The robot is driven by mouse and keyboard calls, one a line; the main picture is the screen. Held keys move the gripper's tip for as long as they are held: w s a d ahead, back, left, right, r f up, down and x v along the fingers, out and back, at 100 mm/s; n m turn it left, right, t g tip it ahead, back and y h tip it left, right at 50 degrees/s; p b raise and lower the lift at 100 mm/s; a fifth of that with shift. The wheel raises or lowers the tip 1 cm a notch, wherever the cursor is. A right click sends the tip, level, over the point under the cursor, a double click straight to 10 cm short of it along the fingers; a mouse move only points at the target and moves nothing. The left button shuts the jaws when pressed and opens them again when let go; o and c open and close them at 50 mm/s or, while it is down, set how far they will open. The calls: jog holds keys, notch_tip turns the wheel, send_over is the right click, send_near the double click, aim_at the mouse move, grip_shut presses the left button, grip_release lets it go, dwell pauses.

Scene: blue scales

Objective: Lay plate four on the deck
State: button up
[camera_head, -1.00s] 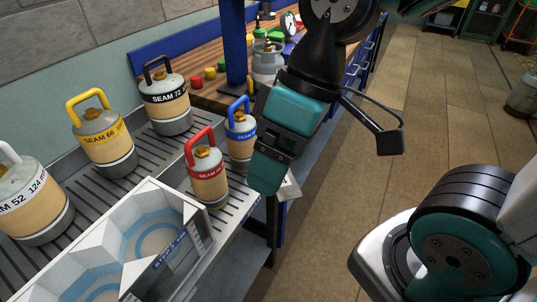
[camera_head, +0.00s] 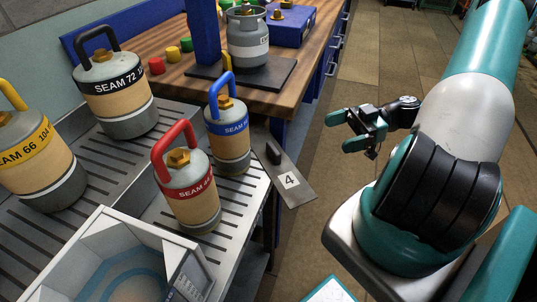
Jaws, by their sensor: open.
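Plate four (camera_head: 284,167) is a flat grey plate with a black grip and a white label reading 4. It sits at the end of the slatted metal rack, beside the blue-handled bottle, and juts out over the floor gap. What holds it up is hidden. My gripper (camera_head: 343,131) is open and empty, to the right of the plate and apart from it, with its fingers pointing left. No surface is labelled as the deck. A dark flat platform (camera_head: 282,76) by a blue post on the wooden bench carries a grey gas bottle (camera_head: 247,40).
The slatted rack (camera_head: 246,197) holds bottles with red (camera_head: 189,190), blue (camera_head: 229,135), black (camera_head: 115,95) and yellow (camera_head: 35,160) handles. A white open box (camera_head: 100,222) stands at the front. The blue post (camera_head: 204,35) rises beside the platform. The aisle floor is clear.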

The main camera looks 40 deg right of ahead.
jog(key=p, duration=0.1)
send_near(277, 149)
jog(key=x, duration=0.3)
jog(key=f+x, duration=0.1)
jog(key=x, duration=0.1)
jog(key=shift+w+a, duration=0.1)
jog(key=shift+w, duration=0.1)
jog(key=p+x, duration=0.1)
jog(key=x, duration=0.4)
jog(key=shift+w+a, duration=0.1)
jog(key=shift+w, duration=0.1)
jog(key=c, duration=1.2)
jog(key=shift+r, duration=0.1)
jog(key=shift+c, duration=0.2)
